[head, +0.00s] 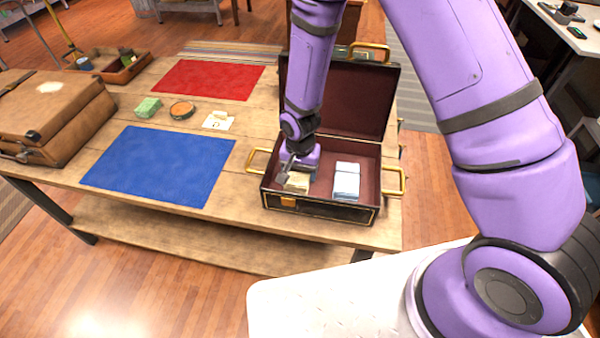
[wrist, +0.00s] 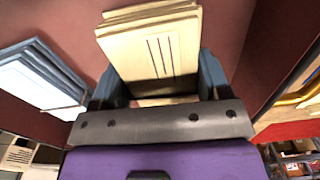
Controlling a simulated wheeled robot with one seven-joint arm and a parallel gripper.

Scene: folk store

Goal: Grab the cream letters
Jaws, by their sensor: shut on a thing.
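The cream letters (head: 298,181) are a small stack in the left part of the open dark case (head: 330,210). In the wrist view the cream letters (wrist: 152,58) stand between the fingers of my gripper (wrist: 158,92), with thin dark lines on the front one. My gripper (head: 293,172) reaches down into the case and is shut on the stack. A stack of white-blue letters (head: 346,181) lies to the right in the case; it also shows at the left of the wrist view (wrist: 40,82). My gripper partly hides the cream stack in the head view.
The case lid stands open behind. A blue mat (head: 160,165) and a red mat (head: 210,80) lie left on the wooden table. Brass handles stick out at the case's sides.

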